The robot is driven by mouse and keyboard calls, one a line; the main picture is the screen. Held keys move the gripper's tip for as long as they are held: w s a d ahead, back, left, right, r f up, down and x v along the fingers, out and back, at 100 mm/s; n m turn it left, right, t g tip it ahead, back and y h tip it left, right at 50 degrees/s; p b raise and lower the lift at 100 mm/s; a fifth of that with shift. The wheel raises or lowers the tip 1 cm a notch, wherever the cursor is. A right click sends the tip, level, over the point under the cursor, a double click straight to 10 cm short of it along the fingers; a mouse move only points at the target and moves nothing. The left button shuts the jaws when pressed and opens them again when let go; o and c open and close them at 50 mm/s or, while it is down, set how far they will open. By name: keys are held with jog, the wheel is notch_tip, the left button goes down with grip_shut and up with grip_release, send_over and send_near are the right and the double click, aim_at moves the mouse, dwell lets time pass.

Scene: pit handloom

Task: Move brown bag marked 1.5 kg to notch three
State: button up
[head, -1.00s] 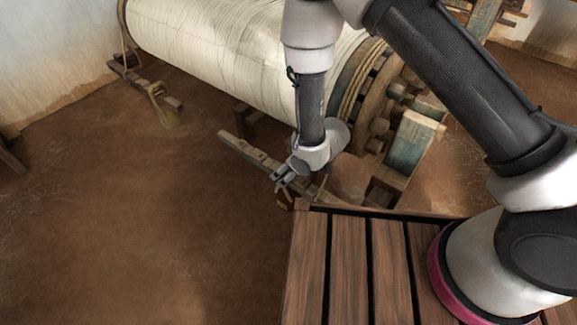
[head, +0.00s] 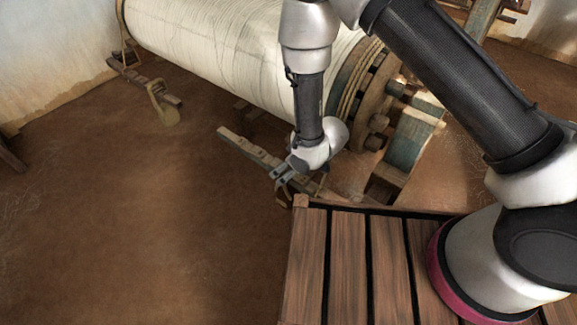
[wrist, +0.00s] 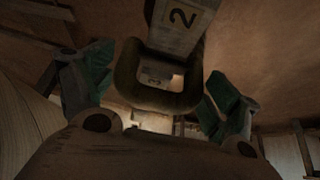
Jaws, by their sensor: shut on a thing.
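My gripper (head: 281,181) is low beside the near end of the notched wooden lever (head: 248,149) in the head view. A pale wooden piece marked 2 (wrist: 183,20) overlaps the loop's top. A second numbered face (wrist: 153,79) shows through the loop, its number unclear. Whether the loop rests in a notch cannot be told.
A large roller wound with white yarn (head: 215,50) lies behind the lever. A second lever (head: 130,71) with a tan hanging bag (head: 164,106) is at the far left. The slatted wooden deck (head: 308,262) is at front right. Brown floor (head: 110,220) at left is clear.

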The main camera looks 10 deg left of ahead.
jog(key=o, duration=1.9)
jog(key=shift+c, duration=0.2)
jog(key=shift+f, duration=0.1)
